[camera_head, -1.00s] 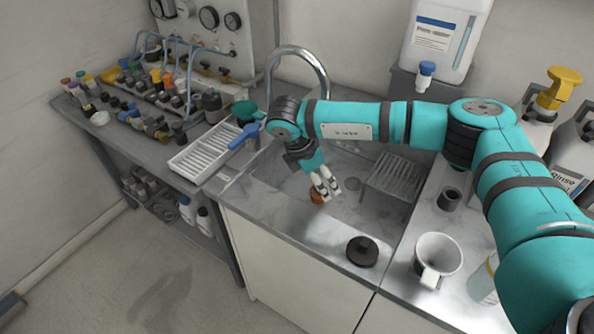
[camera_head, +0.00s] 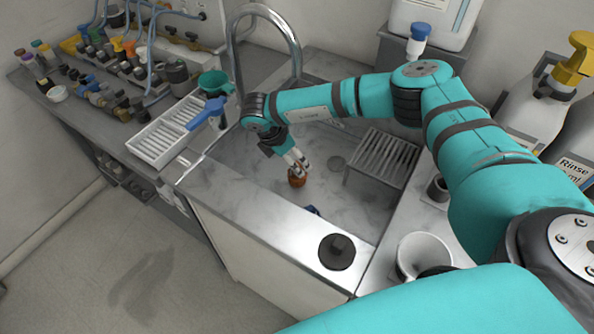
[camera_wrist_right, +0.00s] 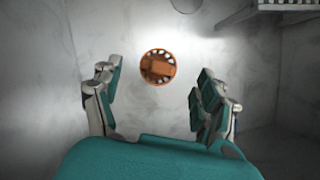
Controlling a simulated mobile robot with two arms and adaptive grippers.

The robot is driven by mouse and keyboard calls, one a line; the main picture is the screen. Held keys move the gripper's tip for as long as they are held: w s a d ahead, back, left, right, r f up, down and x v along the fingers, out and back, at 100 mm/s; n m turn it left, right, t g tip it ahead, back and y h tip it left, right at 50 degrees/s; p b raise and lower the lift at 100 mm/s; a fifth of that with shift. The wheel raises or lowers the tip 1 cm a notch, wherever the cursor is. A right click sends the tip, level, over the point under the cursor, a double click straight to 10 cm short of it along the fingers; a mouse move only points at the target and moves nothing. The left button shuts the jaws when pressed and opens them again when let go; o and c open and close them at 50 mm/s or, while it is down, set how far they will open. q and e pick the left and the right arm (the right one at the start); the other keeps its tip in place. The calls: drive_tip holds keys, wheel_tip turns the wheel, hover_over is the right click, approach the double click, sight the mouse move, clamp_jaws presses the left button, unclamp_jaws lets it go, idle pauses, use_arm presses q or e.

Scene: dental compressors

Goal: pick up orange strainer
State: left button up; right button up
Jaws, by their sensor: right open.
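The orange strainer (camera_head: 297,178) lies on the floor of the sink basin, small and round. In the right wrist view the strainer (camera_wrist_right: 158,67) shows as an orange disc with holes around its rim, centred between the fingers and beyond their tips. My right gripper (camera_head: 297,165) is open and just above the strainer in the head view, partly overlapping its top edge. It also shows in the right wrist view (camera_wrist_right: 156,90) with its fingers spread wide and nothing between them. My left gripper is not in view.
The faucet (camera_head: 265,40) arches at the back of the sink. A slatted rack (camera_head: 382,160) stands right of the strainer. A black stopper (camera_head: 337,251) sits on the front rim. A white tray (camera_head: 165,147) with a blue-handled object lies left of the basin. A drain shows beside the rack.

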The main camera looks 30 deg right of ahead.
drive_tip(key=x, duration=0.8)
drive_tip(key=shift+s+f+p, duration=0.1)
drive_tip(key=shift+f+p, duration=0.2)
drive_tip(key=shift+f, duration=0.15)
drive_tip(key=shift+c, duration=0.2)
drive_tip(key=c, duration=1)
